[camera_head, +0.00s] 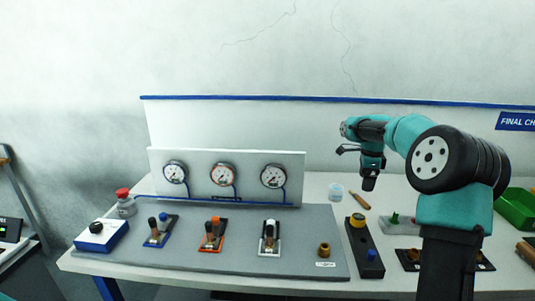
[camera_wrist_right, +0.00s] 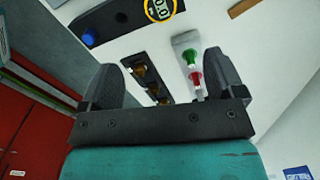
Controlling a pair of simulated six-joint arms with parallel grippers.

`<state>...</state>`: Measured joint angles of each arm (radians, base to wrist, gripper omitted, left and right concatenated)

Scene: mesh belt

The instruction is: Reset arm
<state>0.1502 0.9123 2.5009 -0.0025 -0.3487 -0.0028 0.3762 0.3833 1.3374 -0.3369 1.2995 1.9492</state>
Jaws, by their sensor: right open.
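My right arm, teal and black, rises at the right of the head view. Its gripper (camera_head: 369,178) hangs pointing down above the back part of the table, apart from the things on it. In the right wrist view the two black fingers of this gripper (camera_wrist_right: 160,72) stand wide apart with nothing between them. My left arm and gripper do not show in either view.
The white table (camera_head: 325,187) carries a grey board (camera_head: 190,262) with three gauges and several small switches.

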